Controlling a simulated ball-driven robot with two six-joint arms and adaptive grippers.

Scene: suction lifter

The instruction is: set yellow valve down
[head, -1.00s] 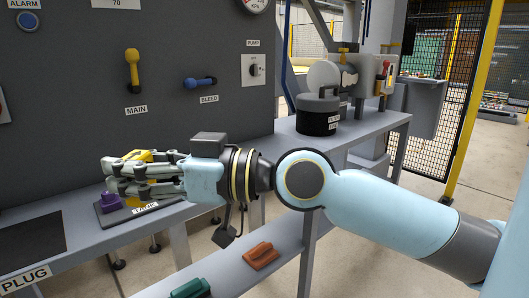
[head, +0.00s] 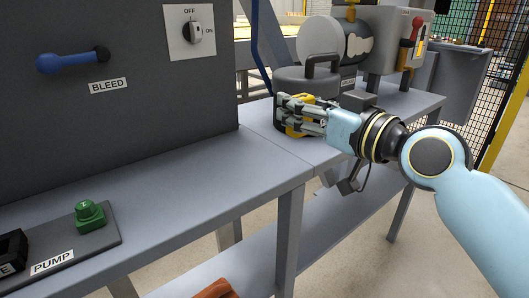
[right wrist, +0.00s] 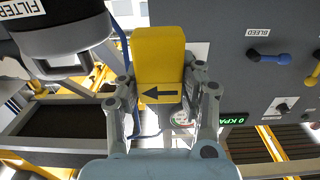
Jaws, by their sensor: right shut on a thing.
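My right gripper (head: 284,115) is shut on the yellow valve (head: 297,129), a yellow block partly hidden behind the fingers in the head view. In the right wrist view the valve (right wrist: 158,62) sits between the two fingers, with a black arrow on its face pointing left. The gripper is in front of a dark grey canister (head: 290,82) near the right part of the grey bench (head: 225,160). I cannot tell how far the valve is above the bench top. My left gripper is not in view.
The canister, labelled FILTER in the right wrist view (right wrist: 72,40), is close to the gripper. A grey machine (head: 385,40) stands behind it. A dark panel (head: 110,110) with a blue bleed handle (head: 70,61) rises at left. The bench left of the gripper is clear up to a green plug (head: 89,215).

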